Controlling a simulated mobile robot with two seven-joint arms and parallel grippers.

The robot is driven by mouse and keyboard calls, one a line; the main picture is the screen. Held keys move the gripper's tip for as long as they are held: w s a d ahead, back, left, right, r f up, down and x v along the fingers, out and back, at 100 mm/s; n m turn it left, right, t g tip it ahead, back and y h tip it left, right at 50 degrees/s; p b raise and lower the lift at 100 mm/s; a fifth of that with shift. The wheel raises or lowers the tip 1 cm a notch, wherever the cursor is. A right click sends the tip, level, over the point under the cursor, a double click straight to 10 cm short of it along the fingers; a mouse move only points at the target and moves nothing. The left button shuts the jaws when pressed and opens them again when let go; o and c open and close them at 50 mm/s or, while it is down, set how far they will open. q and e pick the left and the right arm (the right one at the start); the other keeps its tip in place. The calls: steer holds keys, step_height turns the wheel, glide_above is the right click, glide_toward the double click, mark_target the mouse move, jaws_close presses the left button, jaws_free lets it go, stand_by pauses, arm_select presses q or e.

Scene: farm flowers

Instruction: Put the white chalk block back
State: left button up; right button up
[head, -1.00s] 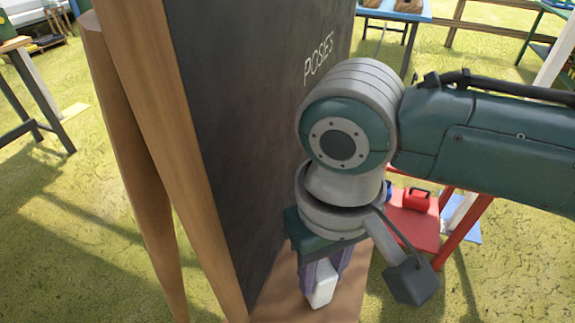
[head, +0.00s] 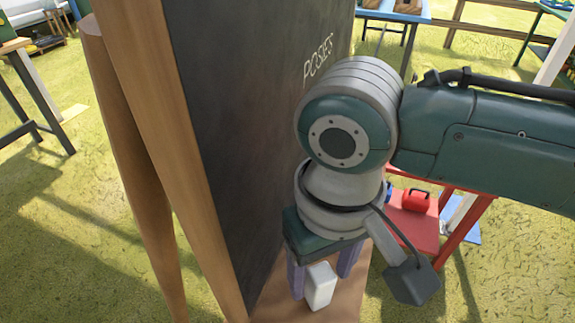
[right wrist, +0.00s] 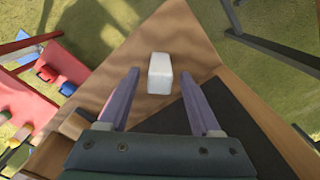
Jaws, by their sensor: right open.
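The white chalk block (head: 320,285) stands on the wooden ledge (head: 345,296) at the foot of the blackboard (head: 265,130). My right gripper (head: 322,283) is open over it, with one purple finger on each side and apart from the block. The right wrist view shows the chalk block (right wrist: 160,73) on the ledge (right wrist: 190,40), ahead of and between the open fingers of my right gripper (right wrist: 168,85). My left gripper is not in view.
The board has a wooden frame (head: 165,150) and the word POSIES. A red table (head: 415,230) with a red box (head: 416,200) stands behind my right arm. A blue table (head: 400,12) is at the back.

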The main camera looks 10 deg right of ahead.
step_height(320, 180, up, 10)
steer(key=r+p, duration=0.1)
steer(key=p, duration=0.2)
steer(key=shift+s+a+n+y, duration=0.5)
steer(key=shift+s+a+y, duration=0.6)
steer(key=shift+s+a, duration=0.5)
steer(key=s+d+f+m+t+h, duration=0.1)
steer(key=s+d+f+t+h, duration=0.1)
steer(key=s+d, duration=0.7)
steer(key=d+t, duration=0.1)
steer(key=d, duration=0.2)
steer(key=shift+d+t, duration=0.3)
step_height(320, 180, up, 45)
steer(key=p, duration=4.5)
